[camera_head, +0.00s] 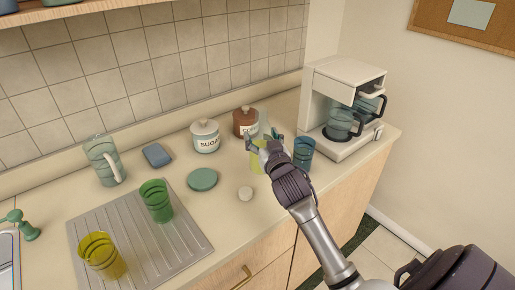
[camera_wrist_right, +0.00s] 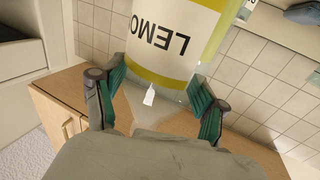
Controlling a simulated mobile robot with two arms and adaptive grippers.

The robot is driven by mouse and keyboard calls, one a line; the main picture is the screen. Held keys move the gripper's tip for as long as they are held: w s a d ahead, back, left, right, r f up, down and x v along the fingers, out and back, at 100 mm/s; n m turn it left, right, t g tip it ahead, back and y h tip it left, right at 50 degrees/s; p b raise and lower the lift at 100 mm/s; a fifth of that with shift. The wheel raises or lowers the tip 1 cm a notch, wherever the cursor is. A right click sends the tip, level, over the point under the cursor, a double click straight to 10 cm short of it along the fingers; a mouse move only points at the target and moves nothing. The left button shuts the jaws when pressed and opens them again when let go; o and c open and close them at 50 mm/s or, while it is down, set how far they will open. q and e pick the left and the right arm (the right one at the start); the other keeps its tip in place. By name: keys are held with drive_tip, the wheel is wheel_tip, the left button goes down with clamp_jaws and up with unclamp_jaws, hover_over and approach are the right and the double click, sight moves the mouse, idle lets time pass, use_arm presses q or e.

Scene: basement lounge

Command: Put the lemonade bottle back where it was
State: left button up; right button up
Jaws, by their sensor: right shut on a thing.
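The lemonade bottle (camera_wrist_right: 180,35), with a white label reading LEMO and yellow-green bands, sits between the two green-padded fingers of my right gripper (camera_wrist_right: 160,98) in the right wrist view. The gripper is shut on it. In the head view my right gripper (camera_head: 265,146) reaches over the counter from the lower right. The bottle's yellow part (camera_head: 257,160) shows just behind the fingers, partly hidden by them. I cannot tell whether the bottle's base touches the counter. My left gripper is not in view.
A blue glass (camera_head: 303,154) stands close right of the gripper, with a coffee maker (camera_head: 345,95) beyond. A sugar jar (camera_head: 205,136) and brown canister (camera_head: 245,121) stand behind left.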

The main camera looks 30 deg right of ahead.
drive_tip(key=shift+w+a+f, duration=0.25)
drive_tip(key=shift+w+f, duration=0.15)
drive_tip(key=shift+w, duration=0.3)
wheel_tip(320, 180, down, 4)
drive_tip(key=shift+r, duration=0.1)
drive_tip(key=shift+f, duration=0.2)
drive_tip(key=o, duration=1.6)
drive_tip(key=shift+f, duration=0.1)
drive_tip(key=shift+o, duration=0.2)
drive_tip(key=b+v, duration=0.1)
drive_tip(key=v, duration=1.1)
drive_tip(key=shift+r+b, duration=0.2)
drive_tip(key=shift+b, duration=0.1)
